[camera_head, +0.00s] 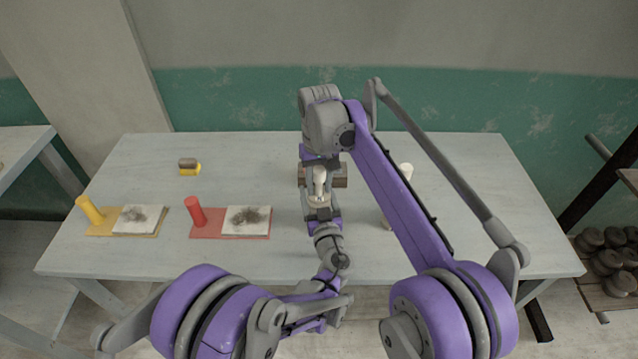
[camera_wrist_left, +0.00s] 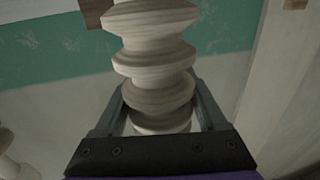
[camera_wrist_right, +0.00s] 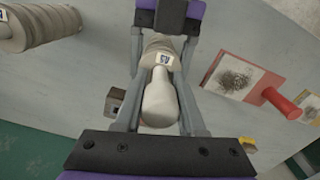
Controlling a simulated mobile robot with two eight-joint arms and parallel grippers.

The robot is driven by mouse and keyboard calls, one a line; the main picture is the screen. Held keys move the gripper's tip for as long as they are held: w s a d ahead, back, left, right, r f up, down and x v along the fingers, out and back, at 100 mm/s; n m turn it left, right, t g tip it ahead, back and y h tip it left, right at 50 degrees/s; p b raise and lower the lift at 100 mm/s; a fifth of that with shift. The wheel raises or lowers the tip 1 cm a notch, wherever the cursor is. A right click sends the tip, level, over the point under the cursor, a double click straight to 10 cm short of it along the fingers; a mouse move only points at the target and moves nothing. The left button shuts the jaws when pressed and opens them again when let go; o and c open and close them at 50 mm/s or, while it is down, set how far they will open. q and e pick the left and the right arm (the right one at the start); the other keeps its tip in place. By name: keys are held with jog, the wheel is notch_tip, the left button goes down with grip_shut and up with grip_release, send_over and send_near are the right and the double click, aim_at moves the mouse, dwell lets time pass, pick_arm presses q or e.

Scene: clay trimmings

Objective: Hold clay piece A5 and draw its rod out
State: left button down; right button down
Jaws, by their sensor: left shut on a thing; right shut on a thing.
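The pale, ribbed clay piece (camera_head: 318,200) stands in front of my torso near the middle of the table; its small label (camera_wrist_right: 164,59) is too small to read surely. My left gripper (camera_wrist_left: 160,108) is shut around its ribbed body, which fills the space between the fingers in the left wrist view. The white, rounded rod handle (camera_wrist_right: 160,102) sticks out of the clay piece. My right gripper (camera_wrist_right: 160,112) comes from above and is shut on this handle. The rod's shaft is hidden, so I cannot tell how deep it sits.
A second clay piece (camera_wrist_right: 42,24) stands to the right, partly behind my right arm. A brown wooden block (camera_head: 341,182) is behind the held piece. A red board (camera_head: 205,234), a yellow board (camera_head: 102,231) and a small yellow block (camera_head: 190,172) lie on the left of the table (camera_head: 255,160).

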aim_at(319, 169)
jog(key=c, duration=1.2)
grip_release()
grip_shut()
jog(key=shift+r, duration=1.05)
jog(key=shift+r, duration=2.4)
pick_arm(q)
grip_release()
